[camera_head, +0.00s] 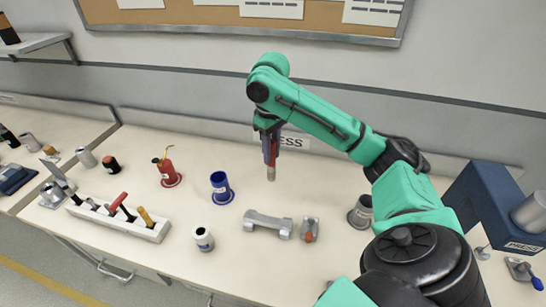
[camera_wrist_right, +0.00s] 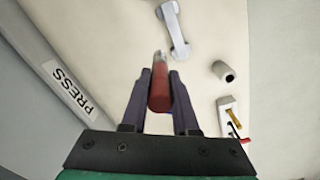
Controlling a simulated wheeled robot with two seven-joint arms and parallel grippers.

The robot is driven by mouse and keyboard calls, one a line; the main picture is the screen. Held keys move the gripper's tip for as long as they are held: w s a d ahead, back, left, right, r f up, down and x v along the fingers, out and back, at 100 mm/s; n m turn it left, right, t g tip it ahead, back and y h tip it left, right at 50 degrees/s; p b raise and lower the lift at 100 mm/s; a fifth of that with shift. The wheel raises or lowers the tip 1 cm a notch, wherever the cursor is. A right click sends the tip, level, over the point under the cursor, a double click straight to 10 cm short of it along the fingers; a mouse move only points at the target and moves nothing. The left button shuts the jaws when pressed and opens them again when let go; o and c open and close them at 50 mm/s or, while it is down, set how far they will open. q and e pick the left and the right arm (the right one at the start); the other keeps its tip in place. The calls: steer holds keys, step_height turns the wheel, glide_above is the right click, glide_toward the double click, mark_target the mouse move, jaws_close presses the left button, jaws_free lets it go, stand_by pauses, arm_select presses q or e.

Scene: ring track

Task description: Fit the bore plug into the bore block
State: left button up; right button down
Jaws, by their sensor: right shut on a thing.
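My right gripper (camera_head: 270,152) is above the back half of the bench, pointing down. It is shut on a red cylinder with a grey metal tip, seemingly the bore plug (camera_wrist_right: 159,88). Its grey end (camera_head: 271,174) sticks out below the fingers, clear of the bench. The bore block is hard to single out. A short light cylinder with a dark opening (camera_head: 203,238) stands at the front and also shows in the wrist view (camera_wrist_right: 223,71). A grey cylindrical holder (camera_head: 360,212) stands to the right, partly behind my arm. My left gripper is not in view.
A grey bar with thick ends (camera_head: 268,224) and a small grey part with orange (camera_head: 310,230) lie on the bench. A blue holder (camera_head: 221,188), a red holder (camera_head: 168,172) and a white tool rack (camera_head: 120,217) stand left. A blue press (camera_head: 490,205) stands right.

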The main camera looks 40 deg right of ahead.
step_height(320, 180, down, 19)
steer(key=p, duration=0.1)
steer(key=shift+f, duration=0.2)
steer(key=shift+f+p, duration=0.1)
steer(key=shift+p, duration=0.2)
steer(key=c, duration=0.7)
jaws_free()
